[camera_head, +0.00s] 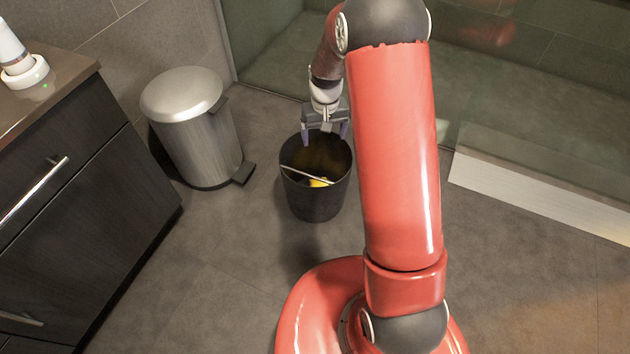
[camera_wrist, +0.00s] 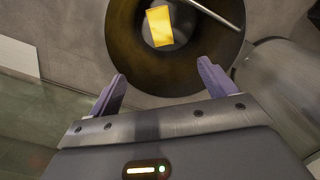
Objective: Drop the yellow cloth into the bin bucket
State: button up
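The yellow cloth (camera_wrist: 160,26) lies inside the dark bin bucket (camera_head: 315,203), at its bottom in the wrist view. In the head view a small yellow part of the cloth (camera_head: 319,183) shows below the bucket's bright handle; the rest is hidden. The bucket's rim also shows in the wrist view (camera_wrist: 113,40). My gripper (camera_head: 325,138) is over the far side of the bucket's opening. Its two purple fingers (camera_wrist: 160,88) are spread apart with nothing between them.
A metal pedal bin (camera_head: 195,130) stands left of the bucket. A dark cabinet (camera_head: 80,190) with bar handles is at the left, with a white device (camera_head: 22,68) on its top. A glass panel and white ledge (camera_head: 540,185) are at the right. Floor in front of the bucket is clear.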

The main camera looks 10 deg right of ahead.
notch_tip(320, 180, up, 8)
jog(key=p, duration=0.1)
dwell(0.5)
jog(key=shift+f, duration=0.1)
